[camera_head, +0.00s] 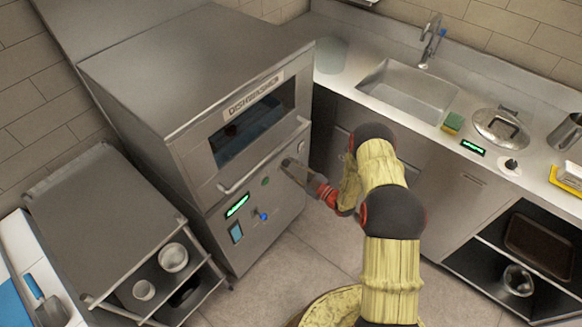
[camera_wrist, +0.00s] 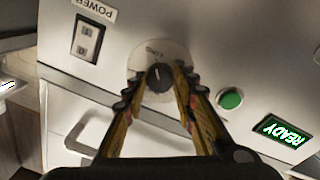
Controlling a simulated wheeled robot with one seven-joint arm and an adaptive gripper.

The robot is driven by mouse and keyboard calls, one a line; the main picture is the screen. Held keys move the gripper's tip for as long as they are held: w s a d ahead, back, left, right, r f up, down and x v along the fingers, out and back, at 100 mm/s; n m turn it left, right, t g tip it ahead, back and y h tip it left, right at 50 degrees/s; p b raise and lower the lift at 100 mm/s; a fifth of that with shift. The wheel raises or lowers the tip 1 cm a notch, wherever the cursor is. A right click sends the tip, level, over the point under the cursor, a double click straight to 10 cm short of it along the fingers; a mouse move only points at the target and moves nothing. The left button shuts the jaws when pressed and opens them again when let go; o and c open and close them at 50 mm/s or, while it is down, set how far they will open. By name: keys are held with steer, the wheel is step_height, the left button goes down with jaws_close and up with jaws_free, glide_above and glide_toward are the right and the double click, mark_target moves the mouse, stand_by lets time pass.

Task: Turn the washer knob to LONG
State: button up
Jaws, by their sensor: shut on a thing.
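The washer is a large steel box marked as a dishwasher (camera_head: 190,85), at the left in the head view. Its black knob (camera_wrist: 160,77), with a pale pointer line, sits on a round pale dial plate (camera_wrist: 145,54) in the wrist view. Small lettering on the plate's upper edge is too blurred to read surely. My gripper (camera_wrist: 157,84) has a finger on each side of the knob and is shut on it. In the head view my gripper (camera_head: 290,168) reaches the washer's front panel from the right and hides the knob.
A green button (camera_wrist: 231,98) and a READY display (camera_wrist: 284,131) are right of the knob in the wrist view; a POWER switch (camera_wrist: 87,39) is upper left. The washer's handle bar (camera_head: 262,157) runs above my gripper. A steel rack (camera_head: 100,205) stands at left, a sink counter (camera_head: 450,100) at right.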

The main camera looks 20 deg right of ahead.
steer(key=shift+f, duration=0.1)
steer(key=o, duration=1.1)
steer(key=shift+o, duration=0.3)
steer(key=v, duration=1.2)
